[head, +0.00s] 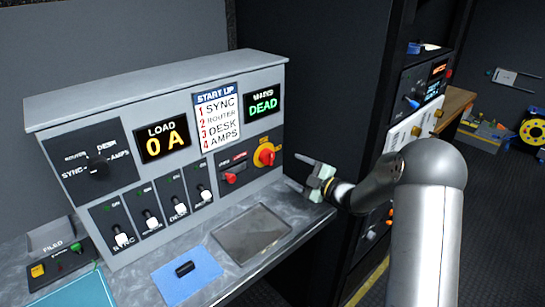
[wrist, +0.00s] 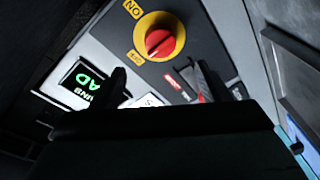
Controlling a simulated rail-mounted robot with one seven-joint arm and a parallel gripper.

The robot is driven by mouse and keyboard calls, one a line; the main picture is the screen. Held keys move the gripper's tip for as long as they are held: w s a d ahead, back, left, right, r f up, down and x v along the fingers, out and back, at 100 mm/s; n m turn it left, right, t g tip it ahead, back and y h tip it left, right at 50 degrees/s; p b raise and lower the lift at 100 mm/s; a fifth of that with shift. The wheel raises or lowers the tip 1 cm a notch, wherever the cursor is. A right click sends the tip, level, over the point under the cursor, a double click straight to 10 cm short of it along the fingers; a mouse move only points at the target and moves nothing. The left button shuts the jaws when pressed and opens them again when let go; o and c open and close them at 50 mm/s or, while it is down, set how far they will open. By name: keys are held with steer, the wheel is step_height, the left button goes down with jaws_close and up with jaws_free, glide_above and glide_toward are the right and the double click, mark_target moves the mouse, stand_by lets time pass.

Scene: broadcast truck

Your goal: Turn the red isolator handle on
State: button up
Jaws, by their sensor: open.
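The red isolator handle (head: 265,155) is a round red knob on a yellow disc, at the right end of the grey panel. It also shows in the wrist view (wrist: 159,43), top centre, with ON and OFF labels beside the disc. A lighter ridge crosses the knob; I cannot tell which label it points to. My gripper (head: 298,174) is open and empty, to the right of the handle and apart from it. In the wrist view its two dark fingers (wrist: 161,88) stand below the knob. The mains display (head: 263,105) reads DEAD.
A smaller red switch (head: 233,173) sits left of the handle. The load display (head: 161,139) reads 0 A. A row of white-tipped switches and a rotary selector (head: 97,166) fill the panel's left. A grey tray (head: 283,224) and a blue mat (head: 205,270) lie on the desk.

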mark_target(272, 159)
steer(key=p+x, duration=0.2)
steer(key=x, duration=0.8)
steer(key=shift+w+a, duration=0.1)
steer(key=shift+a, duration=0.05)
steer(key=c, duration=1)
